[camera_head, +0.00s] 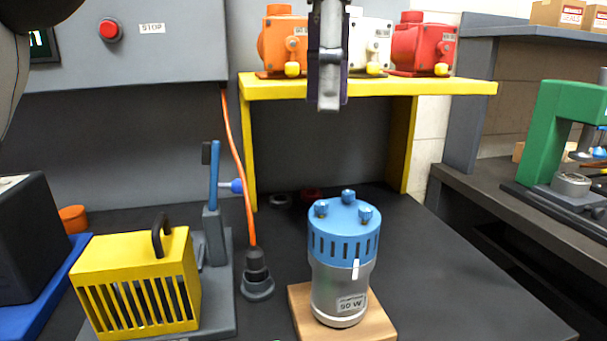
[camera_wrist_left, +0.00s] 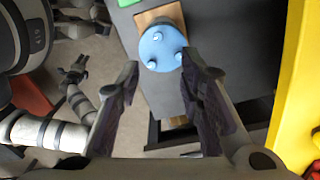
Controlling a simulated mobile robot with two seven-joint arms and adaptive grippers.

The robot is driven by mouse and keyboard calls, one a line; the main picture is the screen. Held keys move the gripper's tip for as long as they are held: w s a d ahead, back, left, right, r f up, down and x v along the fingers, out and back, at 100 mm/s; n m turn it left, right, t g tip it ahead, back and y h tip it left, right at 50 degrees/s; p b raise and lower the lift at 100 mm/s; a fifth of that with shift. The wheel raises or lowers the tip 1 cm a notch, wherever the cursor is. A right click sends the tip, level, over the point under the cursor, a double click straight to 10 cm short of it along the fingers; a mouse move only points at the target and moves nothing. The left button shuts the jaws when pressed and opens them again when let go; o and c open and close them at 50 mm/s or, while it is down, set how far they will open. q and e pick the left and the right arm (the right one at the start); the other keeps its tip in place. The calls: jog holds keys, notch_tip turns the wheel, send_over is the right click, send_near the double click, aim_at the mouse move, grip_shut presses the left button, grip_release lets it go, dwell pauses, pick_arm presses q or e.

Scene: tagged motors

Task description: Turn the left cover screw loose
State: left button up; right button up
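A motor (camera_head: 340,290) with a silver body and a blue slotted cover (camera_head: 343,240) stands upright on a wooden block (camera_head: 378,325). Three blue screws sit on the cover: the left screw (camera_head: 320,208), a back one (camera_head: 348,196) and a right one (camera_head: 365,212). In the left wrist view the round cover (camera_wrist_left: 166,45) lies beyond the fingertips. My left gripper (camera_head: 328,104) hangs above the motor, clear of it. In the left wrist view its fingers (camera_wrist_left: 165,72) are wide apart and empty. My right gripper (camera_wrist_left: 74,70) shows small there, its fingers seemingly apart, away from the motor.
A yellow shelf (camera_head: 420,87) behind carries orange, white and red motors. A yellow slatted box (camera_head: 135,290) and a grey stand with a blue lever (camera_head: 214,175) are at left. An orange cable (camera_head: 236,170) hangs down to a dark plug. The dark table right of the motor is clear.

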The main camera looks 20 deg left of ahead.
aim_at(321, 203)
pick_arm(q)
jog(key=shift+m, duration=0.3)
jog(key=f, duration=1.1)
jog(key=shift+s+a+f+p, duration=0.15)
jog(key=shift+s+f+p, duration=0.15)
jog(key=shift+f+p, duration=0.1)
grip_shut()
